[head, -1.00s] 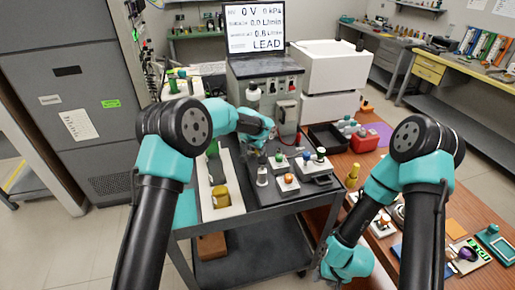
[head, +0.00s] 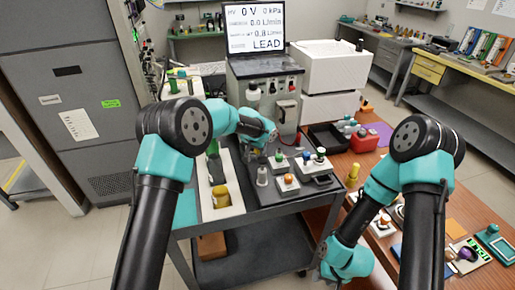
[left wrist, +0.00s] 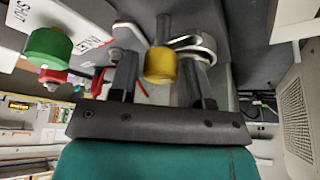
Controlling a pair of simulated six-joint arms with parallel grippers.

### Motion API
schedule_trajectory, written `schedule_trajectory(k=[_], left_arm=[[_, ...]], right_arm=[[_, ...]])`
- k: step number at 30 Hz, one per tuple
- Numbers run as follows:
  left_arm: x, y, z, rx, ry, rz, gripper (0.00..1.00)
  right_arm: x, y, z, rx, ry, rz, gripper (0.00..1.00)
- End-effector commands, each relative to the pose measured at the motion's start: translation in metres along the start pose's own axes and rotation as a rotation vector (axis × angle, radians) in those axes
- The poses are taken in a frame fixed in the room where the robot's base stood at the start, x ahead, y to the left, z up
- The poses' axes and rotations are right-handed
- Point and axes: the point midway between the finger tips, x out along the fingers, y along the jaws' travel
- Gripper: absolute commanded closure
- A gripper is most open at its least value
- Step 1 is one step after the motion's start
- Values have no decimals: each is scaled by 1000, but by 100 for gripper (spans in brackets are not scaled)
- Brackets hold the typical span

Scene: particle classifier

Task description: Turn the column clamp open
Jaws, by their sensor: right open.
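In the left wrist view a bright metal clamp ring (left wrist: 202,43) sits beside a short yellow cylinder (left wrist: 160,66) and a grey rod. I take the ring to be the column clamp, but cannot be sure. My left gripper (left wrist: 157,80) has its fingers apart, one on each side of the yellow cylinder, with a small gap at the left. In the head view my left gripper (head: 270,138) is over the cart, in front of the instrument; its fingertips and the clamp are hard to make out. My right gripper (head: 320,265) is low beside the cart, open and apart from these things.
The dark cart (head: 280,210) carries a white tray (head: 228,207) and small blocks with coloured knobs. An instrument (head: 265,95) with a screen stands behind. A green knob (left wrist: 48,47) is close at left in the wrist view. The wooden table (head: 385,175) lies right.

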Motion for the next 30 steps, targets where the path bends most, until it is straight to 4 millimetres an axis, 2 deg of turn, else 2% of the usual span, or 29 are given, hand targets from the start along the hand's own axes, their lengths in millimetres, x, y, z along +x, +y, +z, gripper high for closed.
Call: schedule_trajectory(k=[5,11,30], left_arm=[[-4,0,0,0,1,0,56],[-24,0,-1,1,2,-1,56],[-144,0,0,0,3,-1,56]], right_arm=[[0,0,0,0,0,0,57],[0,0,0,0,0,0,57],[0,0,0,0,0,0,57]])
